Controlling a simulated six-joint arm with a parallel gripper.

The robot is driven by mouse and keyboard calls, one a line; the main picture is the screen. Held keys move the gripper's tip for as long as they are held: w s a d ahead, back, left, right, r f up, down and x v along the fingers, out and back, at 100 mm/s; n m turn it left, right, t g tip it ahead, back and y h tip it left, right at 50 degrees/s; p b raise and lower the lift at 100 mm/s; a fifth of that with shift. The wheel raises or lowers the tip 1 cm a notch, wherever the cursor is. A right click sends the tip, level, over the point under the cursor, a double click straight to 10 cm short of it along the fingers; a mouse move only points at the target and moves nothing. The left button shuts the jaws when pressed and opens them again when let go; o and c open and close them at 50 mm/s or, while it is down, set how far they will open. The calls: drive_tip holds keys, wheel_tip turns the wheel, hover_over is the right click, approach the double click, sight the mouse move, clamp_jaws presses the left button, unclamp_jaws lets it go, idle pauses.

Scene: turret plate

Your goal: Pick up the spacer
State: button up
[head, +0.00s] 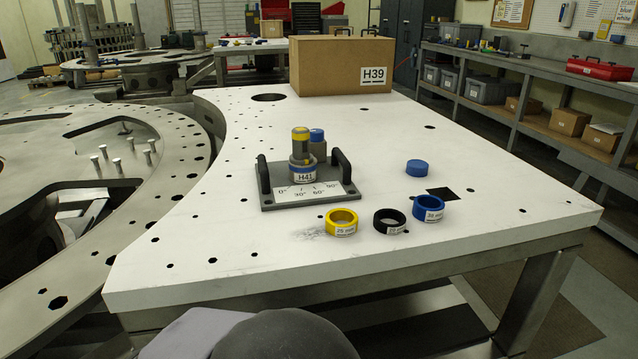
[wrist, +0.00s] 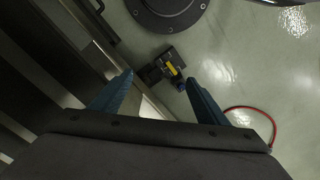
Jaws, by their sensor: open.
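Three labelled rings that look like spacers lie flat near the front of the white table: a yellow ring (head: 341,229), a black ring (head: 389,227) and a blue ring (head: 428,213). The yellow label seems to read 25 mm; the others are hard to read. My gripper (wrist: 158,80) shows only in the wrist view, its two blue fingers wide apart with nothing between them. No ring shows in that view.
The H41 fixture has two black handles and upright posts with yellow and blue tops. A blue disc (head: 416,167) and a dark square opening (head: 442,194) lie behind the rings. A cardboard box H39 (head: 341,66) stands at the back. The wrist view shows floor and a red cable (wrist: 262,118).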

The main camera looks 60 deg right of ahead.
drive_tip(key=s+d+r+m+p, duration=0.45)
drive_tip(key=d+r+p, duration=0.35)
drive_tip(key=r+p, duration=0.3)
drive_tip(key=s+d+r+m+p, duration=0.3)
drive_tip(key=d+r+m+p, duration=0.2)
drive_tip(key=d+r+p, duration=0.5)
drive_tip(key=s+d+r+m+p, duration=0.35)
drive_tip(key=d+r+p, duration=0.35)
drive_tip(key=r+p, duration=0.45)
drive_tip(key=t+h, duration=0.2)
drive_tip(key=h, duration=0.2)
approach(342, 214)
drive_tip(key=shift+s+a+f+n+p, duration=0.1)
drive_tip(key=shift+a+f+n+p, duration=0.15)
drive_tip(key=shift+f, duration=0.5)
drive_tip(key=shift+s+a+f+n+p, duration=0.15)
drive_tip(key=shift+a+f+p, duration=0.15)
drive_tip(key=shift+f, duration=0.45)
drive_tip(key=shift+x, duration=2.1)
drive_tip(key=c, duration=1.2)
